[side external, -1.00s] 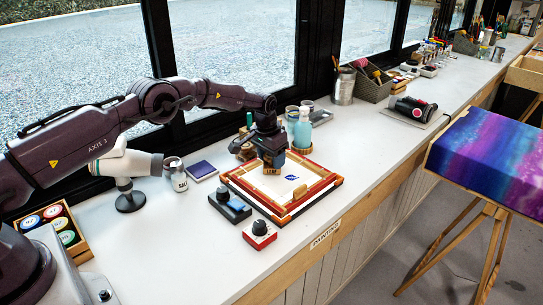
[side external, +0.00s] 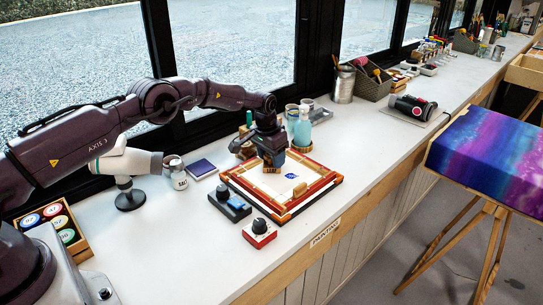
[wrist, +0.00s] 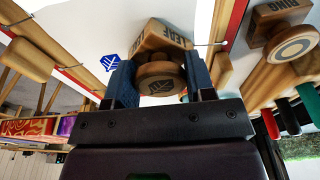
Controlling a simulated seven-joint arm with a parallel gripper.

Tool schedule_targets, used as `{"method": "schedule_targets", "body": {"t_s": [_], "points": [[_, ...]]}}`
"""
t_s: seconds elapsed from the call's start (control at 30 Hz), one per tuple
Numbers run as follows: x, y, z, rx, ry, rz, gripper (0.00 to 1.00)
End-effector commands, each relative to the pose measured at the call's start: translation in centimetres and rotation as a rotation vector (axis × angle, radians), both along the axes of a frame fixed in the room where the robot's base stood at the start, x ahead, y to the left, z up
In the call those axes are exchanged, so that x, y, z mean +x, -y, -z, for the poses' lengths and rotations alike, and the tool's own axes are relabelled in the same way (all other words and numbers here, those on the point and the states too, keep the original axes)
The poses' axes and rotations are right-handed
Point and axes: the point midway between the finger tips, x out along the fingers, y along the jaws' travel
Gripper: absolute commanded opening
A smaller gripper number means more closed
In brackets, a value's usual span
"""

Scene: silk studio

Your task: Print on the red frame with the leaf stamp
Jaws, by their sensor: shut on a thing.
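The red frame (side external: 325,185), lined with wood, lies on the white counter with white silk (side external: 300,190) stretched in it. A small blue print (side external: 291,176) is on the silk; it also shows in the wrist view (wrist: 109,62).
A wooden RING stamp (wrist: 282,32) stands beyond the frame's edge. A blue-and-black box (side external: 229,205) and a red knob box (side external: 259,233) sit at the near left. A teal bottle (side external: 302,130) and a salt jar (side external: 175,172) stand behind.

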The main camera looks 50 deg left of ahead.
Motion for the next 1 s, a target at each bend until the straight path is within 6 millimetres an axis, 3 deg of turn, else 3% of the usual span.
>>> {"method": "schedule_targets", "body": {"t_s": [0.03,0.57,1.0], "points": [[-0.2,0.0,0.6,-0.001,-0.008,0.000,0.34],[-0.3,0.0,0.5,-0.001,-0.011,0.000,0.34],[-0.1,0.0,-5.0,-0.001,-0.004,0.000,0.34]]}}
